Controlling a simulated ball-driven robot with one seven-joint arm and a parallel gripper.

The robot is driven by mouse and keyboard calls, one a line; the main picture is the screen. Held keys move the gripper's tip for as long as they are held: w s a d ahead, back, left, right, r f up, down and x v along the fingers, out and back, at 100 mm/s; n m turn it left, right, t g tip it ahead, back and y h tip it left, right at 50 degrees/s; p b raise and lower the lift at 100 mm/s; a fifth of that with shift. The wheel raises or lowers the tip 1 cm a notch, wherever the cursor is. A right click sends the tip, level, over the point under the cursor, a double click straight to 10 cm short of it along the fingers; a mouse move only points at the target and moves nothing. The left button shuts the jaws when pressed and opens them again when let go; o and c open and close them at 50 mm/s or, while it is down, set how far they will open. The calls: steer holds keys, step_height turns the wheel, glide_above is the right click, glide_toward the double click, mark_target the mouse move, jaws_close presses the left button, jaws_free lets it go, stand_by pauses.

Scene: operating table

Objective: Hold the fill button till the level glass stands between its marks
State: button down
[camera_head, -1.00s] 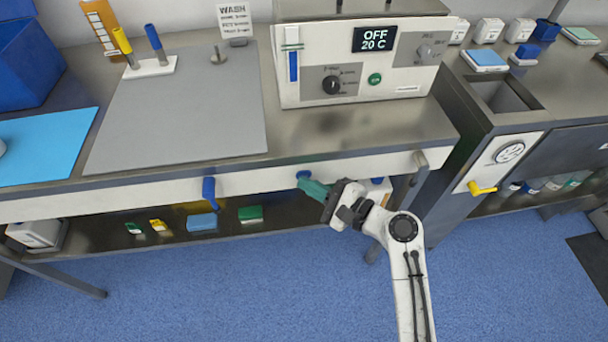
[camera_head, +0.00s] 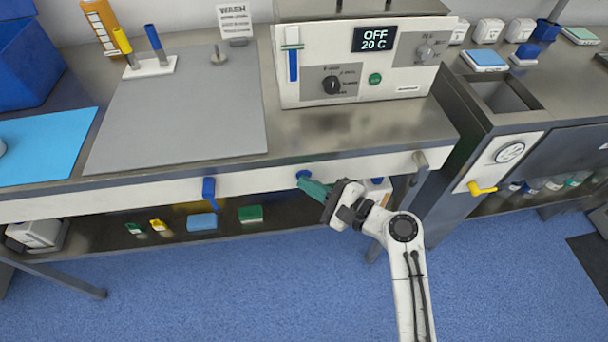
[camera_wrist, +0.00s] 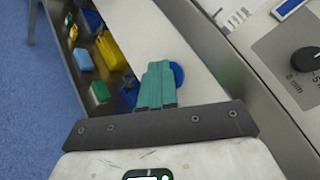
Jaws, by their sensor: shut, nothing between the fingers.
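The fill button appears to be the round blue button (camera_head: 303,174) on the white front rail below the bench top; it also shows in the wrist view (camera_wrist: 178,74). My gripper (camera_head: 308,186) has its teal fingers shut and empty. The fingertips (camera_wrist: 158,72) are right at the button and cover part of it; I cannot tell whether they press it in. The level glass (camera_head: 292,62) is the upright strip on the left of the white machine's front. Its blue column ends close below a greenish mark line near the top; the marks are too small to read exactly.
The white machine (camera_head: 345,85) shows "OFF 20 C" and has a black dial (camera_head: 332,85) and a green button (camera_head: 375,79). A blue lever (camera_head: 209,190) hangs from the rail to the left. Coloured items lie on the shelf below. The blue floor in front is open.

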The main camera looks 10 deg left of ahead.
stand_by(0.4)
steer(key=shift+s+d+p, duration=0.2)
steer(key=shift+s+p, duration=0.3)
steer(key=shift+s, duration=0.25)
steer(key=shift+s, duration=0.1)
steer(key=s+p, duration=0.1)
steer(key=s, duration=0.1)
steer(key=s+d+p, duration=0.1)
steer(key=s, duration=0.1)
steer(key=shift+s+d, duration=0.2)
steer(key=shift+s, duration=0.1)
